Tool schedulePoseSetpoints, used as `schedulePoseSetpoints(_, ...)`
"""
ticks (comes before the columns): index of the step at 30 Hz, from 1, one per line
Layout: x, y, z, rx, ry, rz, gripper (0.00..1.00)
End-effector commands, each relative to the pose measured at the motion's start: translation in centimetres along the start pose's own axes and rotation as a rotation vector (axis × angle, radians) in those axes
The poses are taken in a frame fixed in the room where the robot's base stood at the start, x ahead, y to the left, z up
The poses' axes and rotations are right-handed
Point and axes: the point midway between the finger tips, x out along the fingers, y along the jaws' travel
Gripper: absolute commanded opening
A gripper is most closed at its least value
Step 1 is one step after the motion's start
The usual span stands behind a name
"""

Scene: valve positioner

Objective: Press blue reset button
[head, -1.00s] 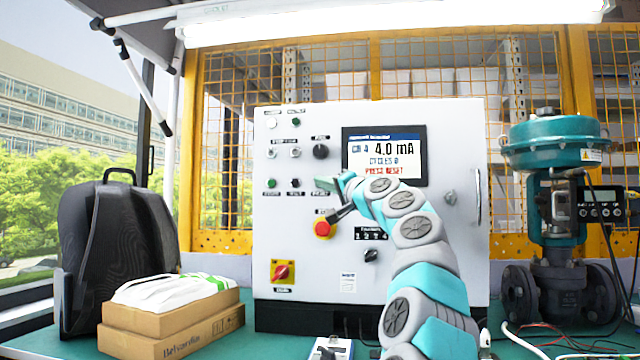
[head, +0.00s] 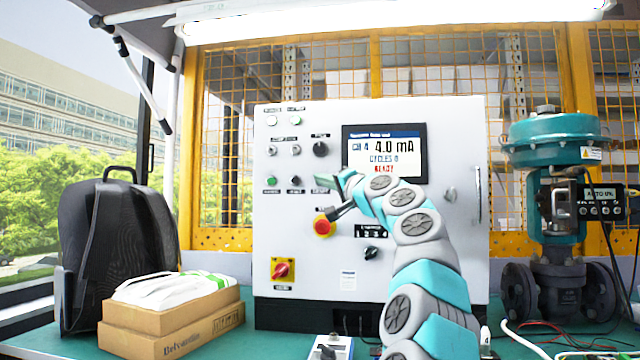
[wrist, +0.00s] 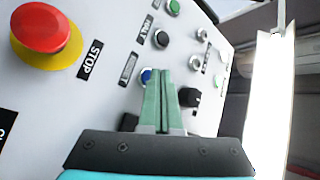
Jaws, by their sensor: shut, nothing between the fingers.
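The blue reset button (wrist: 146,75) shows in the wrist view, beside its black label on the white panel. My gripper (wrist: 163,62) is shut and empty; its green fingers partly cover the button's right side. I cannot tell whether the fingertips touch the button. In the head view my gripper (head: 324,182) is at the panel's lower button row and hides the blue button. The panel screen (head: 384,155) reads 4.0 mA, CYCLES 0 and a red word that looks like READY.
A red stop button (head: 323,226) sits just below my gripper, and a black knob (head: 320,149) just above. A green button (head: 271,181) is to the left. A teal valve (head: 556,145) stands right of the cabinet. Boxes (head: 170,325) and a black backpack (head: 115,250) are left.

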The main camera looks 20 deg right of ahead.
Motion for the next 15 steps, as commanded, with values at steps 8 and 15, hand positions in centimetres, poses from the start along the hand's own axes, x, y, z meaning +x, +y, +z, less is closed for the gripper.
schedulePoseSetpoints(8, -0.64, -0.34, 0.57, 0.0, -0.002, 0.002, 0.0)
schedulePoseSetpoints(15, -0.65, -0.37, 0.55, 0.0, -0.001, 0.001, 0.0)
